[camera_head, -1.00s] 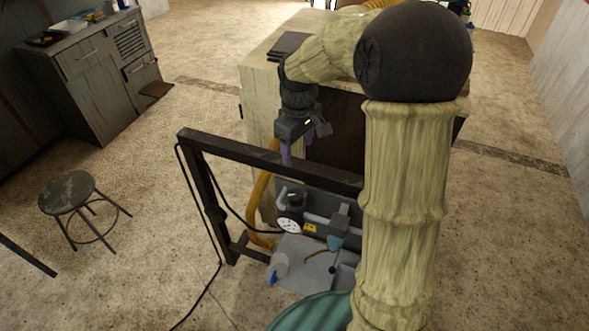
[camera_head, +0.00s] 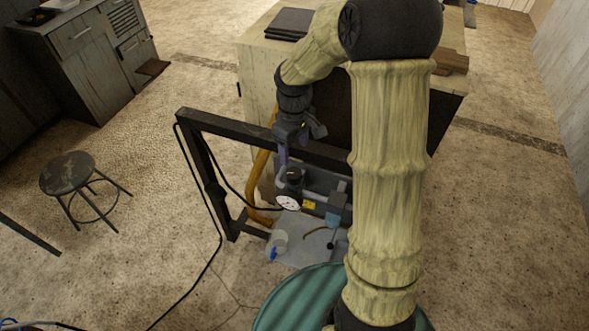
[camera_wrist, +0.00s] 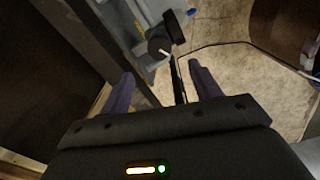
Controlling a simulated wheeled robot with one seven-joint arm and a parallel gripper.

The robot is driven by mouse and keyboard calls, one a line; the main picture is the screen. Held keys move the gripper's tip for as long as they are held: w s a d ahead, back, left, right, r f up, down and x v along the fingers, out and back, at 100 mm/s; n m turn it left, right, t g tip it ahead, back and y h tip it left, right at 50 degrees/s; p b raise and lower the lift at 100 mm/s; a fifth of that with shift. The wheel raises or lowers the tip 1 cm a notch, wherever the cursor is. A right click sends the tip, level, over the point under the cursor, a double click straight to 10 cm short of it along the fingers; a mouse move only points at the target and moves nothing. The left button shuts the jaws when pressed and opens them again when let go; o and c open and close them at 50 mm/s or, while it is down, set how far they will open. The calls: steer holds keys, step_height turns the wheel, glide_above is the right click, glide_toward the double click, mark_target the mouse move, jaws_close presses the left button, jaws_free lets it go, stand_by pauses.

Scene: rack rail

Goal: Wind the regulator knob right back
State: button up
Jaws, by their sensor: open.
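The regulator knob (camera_head: 294,175) is a black round knob above the white-faced gauge (camera_head: 288,203) on the rack panel. In the wrist view, the dark round part with a white mark (camera_wrist: 159,47) looks like this knob; it lies ahead of the fingertips. My gripper (camera_head: 283,160) points down beside the rack's top rail, just above and left of the knob. In the wrist view my gripper (camera_wrist: 164,82) has its purple fingers spread, with nothing held between them. The fingers appear apart from the knob; the exact gap is hard to tell.
The dark rack rail (camera_head: 225,121) runs close to my gripper. A black cable (camera_wrist: 179,82) crosses between the fingers in the wrist view. A stool (camera_head: 67,173) stands left on open floor.

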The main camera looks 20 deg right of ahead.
mark_target(294, 173)
steer(key=f, duration=0.4)
steer(key=f+p, duration=0.1)
steer(key=f, duration=0.4)
steer(key=shift+w+a, duration=0.2)
steer(key=shift+s+f, duration=0.1)
steer(key=shift+f, duration=0.25)
steer(key=shift+d+f, duration=0.35)
steer(key=shift+f, duration=0.1)
steer(key=shift+a, duration=0.1)
steer(key=shift+c, duration=0.6)
steer(key=c, duration=0.9)
steer(key=shift+o, duration=0.2)
steer(key=shift+a+r, duration=0.1)
